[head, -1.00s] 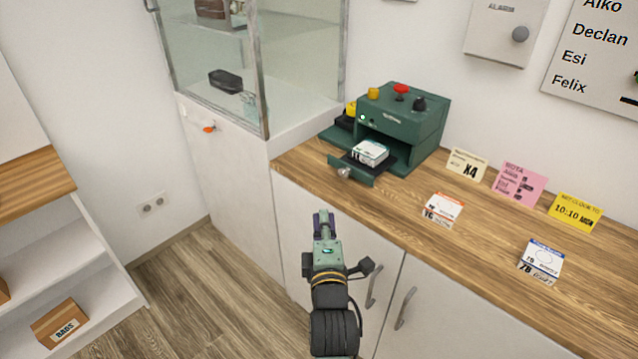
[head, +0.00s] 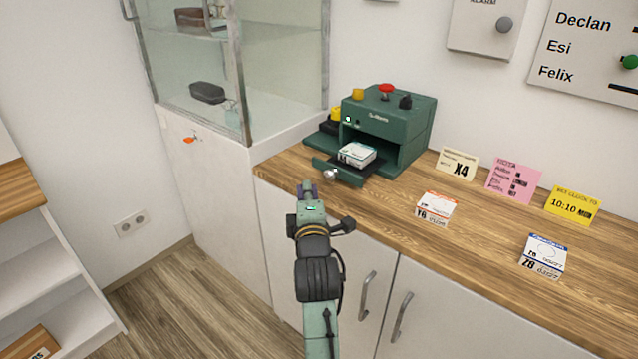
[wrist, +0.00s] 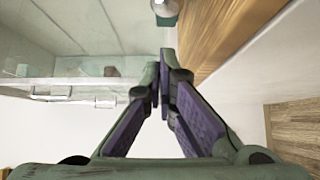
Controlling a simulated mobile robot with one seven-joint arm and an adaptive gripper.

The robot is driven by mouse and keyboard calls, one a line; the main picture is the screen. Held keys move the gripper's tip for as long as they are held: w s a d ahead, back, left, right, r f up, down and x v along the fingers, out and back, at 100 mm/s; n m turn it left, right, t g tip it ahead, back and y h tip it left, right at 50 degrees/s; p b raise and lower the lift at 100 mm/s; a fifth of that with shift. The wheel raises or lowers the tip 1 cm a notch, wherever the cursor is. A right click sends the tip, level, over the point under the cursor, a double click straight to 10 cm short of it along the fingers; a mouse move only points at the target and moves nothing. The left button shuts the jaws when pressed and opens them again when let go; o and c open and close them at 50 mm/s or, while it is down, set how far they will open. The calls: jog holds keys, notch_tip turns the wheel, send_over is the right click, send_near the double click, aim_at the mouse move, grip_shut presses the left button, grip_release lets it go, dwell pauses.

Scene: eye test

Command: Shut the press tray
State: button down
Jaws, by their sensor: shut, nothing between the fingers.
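The green press (head: 390,125) stands on the wooden counter. Its tray (head: 338,172) is pulled out at the front, with a round metal knob (head: 330,174) on its face. A small white box (head: 356,154) sits on the tray. My gripper (head: 306,188) is just in front of the counter's edge, a little below and in front of the knob in the head view, apart from it as far as I can tell. In the wrist view my gripper's fingertips (wrist: 166,62) are together and empty; the knob and a bit of the tray (wrist: 165,10) show at the top edge.
The wooden counter (head: 480,225) holds white boxes (head: 437,207) (head: 543,256) and small cards (head: 457,166) to the right. A glass cabinet (head: 190,70) rises at the left of the press. Cupboard handles (head: 368,295) jut from the front below.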

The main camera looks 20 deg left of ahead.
aim_at(352, 160)
jog(key=shift+w+d+p, duration=0.1)
jog(key=shift+w+d, duration=0.15)
jog(key=shift+w, duration=0.35)
jog(key=shift+w+d+p, duration=0.1)
jog(key=shift+w+d, duration=0.15)
jog(key=shift+w, duration=0.35)
jog(key=shift+w+d+p, duration=0.1)
jog(key=shift+w+d, duration=0.15)
jog(key=shift+w, duration=0.35)
jog(key=w+d+b, duration=0.1)
jog(key=w, duration=0.2)
jog(key=w+d+b, duration=0.1)
jog(key=w, duration=0.3)
jog(key=w+d+b, duration=0.1)
jog(key=w+d, duration=0.1)
jog(key=w, duration=0.2)
jog(key=shift+w+f, duration=0.1)
jog(key=shift+f, duration=0.05)
jog(key=shift+w+d+b, duration=0.15)
jog(key=shift+w+b, duration=0.15)
jog(key=shift+w+d+r, duration=0.1)
jog(key=shift+r, duration=0.15)
